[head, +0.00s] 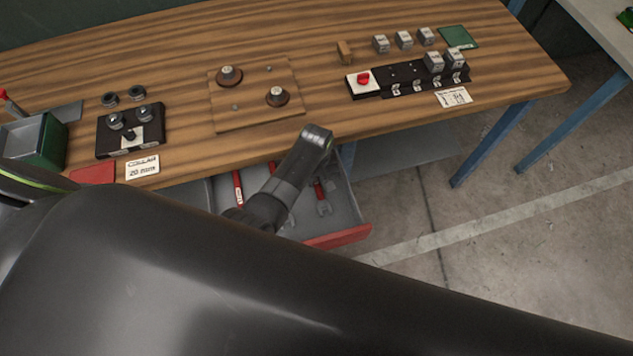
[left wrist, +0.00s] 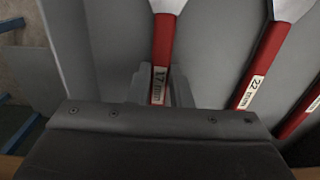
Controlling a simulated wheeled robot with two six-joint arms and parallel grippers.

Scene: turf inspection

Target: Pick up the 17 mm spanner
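The 17 mm spanner (left wrist: 164,45) has a red handle with a white "17 mm" label and a pale metal head. It lies in the open drawer (head: 352,234) under the bench. In the head view it is the rightmost spanner (head: 320,194). My left gripper (left wrist: 160,88) has one finger on each side of the handle at the label, close against it, and appears shut on it. My right gripper is not in view.
The 22 mm spanner (left wrist: 262,65) lies beside it, with another red handle (left wrist: 303,108) further right. The bench top (head: 190,180) above holds a wooden board (head: 252,85), a black block (head: 105,140) and a switch panel (head: 410,72). Open floor lies right of the drawer.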

